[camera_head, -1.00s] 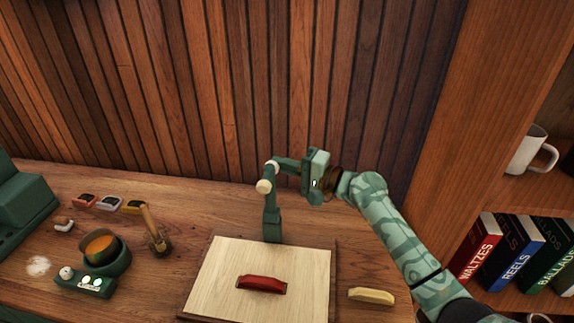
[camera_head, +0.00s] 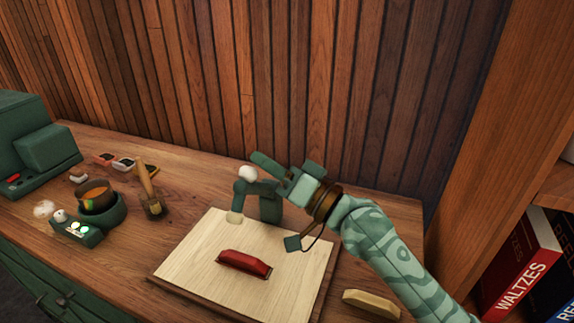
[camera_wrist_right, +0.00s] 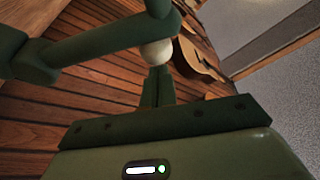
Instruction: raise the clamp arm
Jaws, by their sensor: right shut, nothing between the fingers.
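The dark green clamp (camera_head: 268,206) stands at the back edge of a pale wooden board (camera_head: 195,270). Its clamp arm (camera_head: 240,189) reaches left from the post and bends down, with a cream pad (camera_head: 234,217) at the lower end and a white knob (camera_head: 246,174) at the bend. I cannot tell whether the pad touches the board. My right gripper (camera_head: 256,158) is shut and empty, its fingertips just behind and above the knob. In the right wrist view the knob (camera_wrist_right: 155,50) is just past my fingertips (camera_wrist_right: 157,85); contact is unclear. My left gripper is not in view.
A red block (camera_head: 243,263) lies on the board; a cream block (camera_head: 372,304) lies right of it. A bookshelf (camera_head: 555,185) is at right, a panelled wall behind.

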